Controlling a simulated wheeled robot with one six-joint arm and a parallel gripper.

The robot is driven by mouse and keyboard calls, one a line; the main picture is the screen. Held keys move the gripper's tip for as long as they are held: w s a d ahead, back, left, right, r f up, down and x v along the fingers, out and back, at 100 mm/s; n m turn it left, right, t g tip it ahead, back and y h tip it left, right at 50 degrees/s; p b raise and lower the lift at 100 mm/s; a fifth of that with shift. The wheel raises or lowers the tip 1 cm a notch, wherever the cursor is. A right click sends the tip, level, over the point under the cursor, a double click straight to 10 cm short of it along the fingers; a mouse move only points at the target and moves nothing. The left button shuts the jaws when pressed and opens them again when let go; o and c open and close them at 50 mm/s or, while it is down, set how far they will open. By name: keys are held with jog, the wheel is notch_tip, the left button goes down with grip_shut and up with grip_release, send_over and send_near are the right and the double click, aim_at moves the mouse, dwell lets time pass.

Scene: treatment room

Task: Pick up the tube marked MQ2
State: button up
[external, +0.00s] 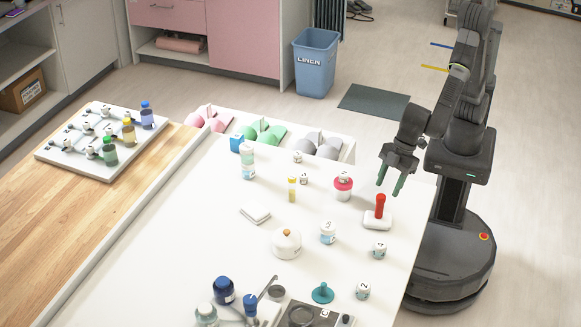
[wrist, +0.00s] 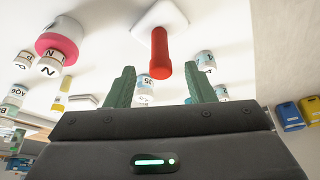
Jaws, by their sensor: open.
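I cannot read MQ2 on anything in these frames. Several small labelled white containers stand on the white table: one at the front (external: 362,291), one behind it (external: 379,250), a larger one (external: 327,233) and one near the pink-lidded jar (external: 304,179). A slim yellow-capped tube (external: 292,189) stands left of that jar. In the wrist view, labelled containers show at left (wrist: 14,96), and one (wrist: 144,86) is partly hidden behind a red handle. My gripper (external: 390,188) is open and empty above the table's right edge; its green fingers (wrist: 159,70) show in the wrist view.
A red-handled white block (external: 378,218) stands just below my gripper. The pink-lidded jar (external: 343,188) is to its left. A round white pot (external: 286,243) stands mid-table. A board with capped bottles (external: 75,162) lies far left. Table space left of the pot is clear.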

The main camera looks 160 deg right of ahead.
jog(key=m+g+h+p, duration=0.2)
jog(key=m+p, duration=0.1)
jog(key=m, duration=0.3)
send_near(292, 187)
jog(key=shift+s+p+x, duration=0.2)
jog(key=shift+p+x, duration=0.4)
jog(key=shift+x, duration=1.2)
jog(key=shift+s+p+x, duration=0.2)
jog(key=shift+p+x, duration=0.4)
jog(key=shift+x, duration=1.2)
jog(key=shift+s+p+x, duration=0.2)
jog(key=shift+p+x, duration=0.4)
jog(key=shift+x, duration=1.25)
jog(key=shift+f, duration=0.1)
jog(key=c, duration=1)
